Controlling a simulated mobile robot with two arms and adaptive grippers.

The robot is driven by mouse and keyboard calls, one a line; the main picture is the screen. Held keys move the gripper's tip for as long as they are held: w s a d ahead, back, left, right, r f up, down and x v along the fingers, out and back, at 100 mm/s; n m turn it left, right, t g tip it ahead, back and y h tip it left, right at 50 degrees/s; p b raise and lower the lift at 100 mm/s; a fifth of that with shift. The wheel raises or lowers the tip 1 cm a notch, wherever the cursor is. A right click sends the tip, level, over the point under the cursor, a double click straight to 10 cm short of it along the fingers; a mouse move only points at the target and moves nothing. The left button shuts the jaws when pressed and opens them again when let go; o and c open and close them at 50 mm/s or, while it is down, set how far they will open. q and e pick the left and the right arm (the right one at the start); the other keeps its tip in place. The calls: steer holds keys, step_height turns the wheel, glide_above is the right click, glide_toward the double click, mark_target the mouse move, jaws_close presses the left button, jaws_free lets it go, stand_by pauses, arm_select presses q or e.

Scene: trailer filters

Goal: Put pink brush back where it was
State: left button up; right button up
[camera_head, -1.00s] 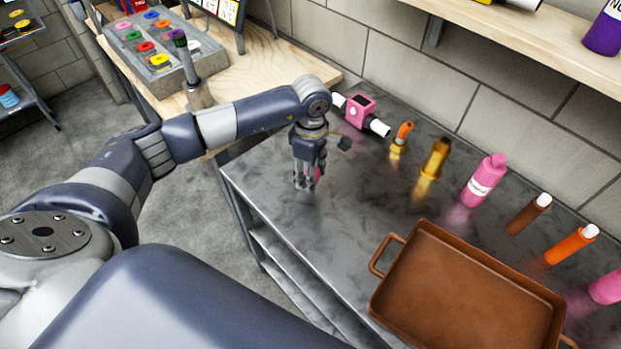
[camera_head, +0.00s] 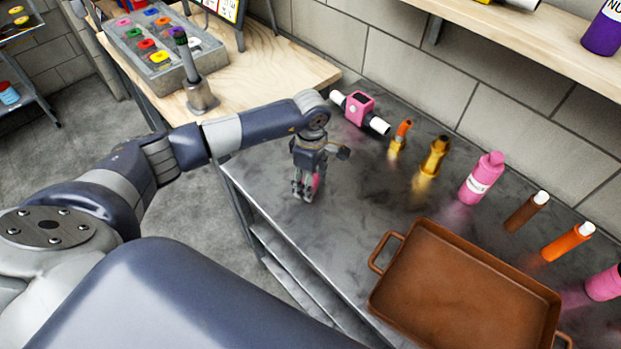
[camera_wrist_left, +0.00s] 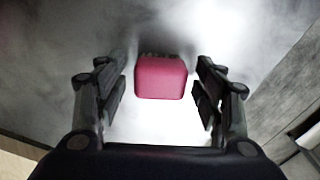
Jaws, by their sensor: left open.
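A pink block-like thing (camera_wrist_left: 161,78), which looks like the pink brush, sits on the dark metal bench (camera_head: 335,235). In the left wrist view it lies between the two fingers of my left gripper (camera_wrist_left: 160,98), with a gap on each side. In the head view only a sliver of the pink thing (camera_head: 315,182) shows behind the fingers. My left gripper (camera_head: 303,192) points down over the bench's left part, open. My right gripper is in no view.
A brown tray (camera_head: 395,240) sits at the front right of the bench. Along the wall stand a pink device with white ends (camera_head: 359,108), a gold bottle (camera_head: 435,157), a pink bottle (camera_head: 482,178) and other bottles. A wooden table (camera_head: 265,65) bears a grey tray of coloured pieces (camera_head: 165,70).

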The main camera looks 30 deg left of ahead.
arm_select(q)
steer(key=shift+r, duration=0.1)
steer(key=shift+r+p, duration=0.2)
steer(key=shift+p, duration=0.15)
step_height(320, 180, up, 12)
steer(key=b, duration=0.3)
steer(key=shift+b, duration=0.3)
steer(key=shift+f, duration=0.15)
